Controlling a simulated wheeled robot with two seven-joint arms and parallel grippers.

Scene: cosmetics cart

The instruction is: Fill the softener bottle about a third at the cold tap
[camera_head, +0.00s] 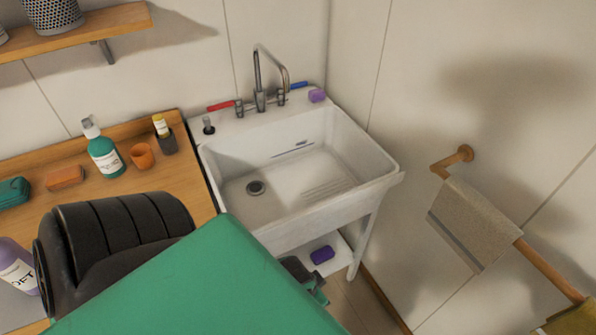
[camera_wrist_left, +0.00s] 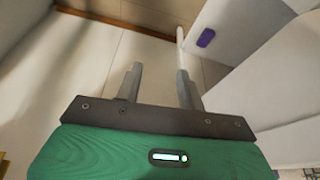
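The softener bottle (camera_head: 16,268), purple with a white label, stands on the wooden counter at the left edge of the head view, cut off by the frame. The cold tap's blue lever (camera_head: 299,86) is on the right of the steel faucet (camera_head: 260,90), and the red lever (camera_head: 222,105) is on the left. The white sink (camera_head: 310,170) below looks empty. My left gripper (camera_wrist_left: 160,78) has its fingers apart with nothing between them. In the head view my green arm mostly hides it, in front of the sink and away from the bottle. My right gripper is not in view.
The counter holds a teal pump bottle (camera_head: 103,150), an orange cup (camera_head: 142,156), a brown block (camera_head: 65,177) and a yellow-capped item (camera_head: 162,130). A purple block (camera_head: 322,254) lies under the sink. A towel rail (camera_head: 545,268) juts from the right wall.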

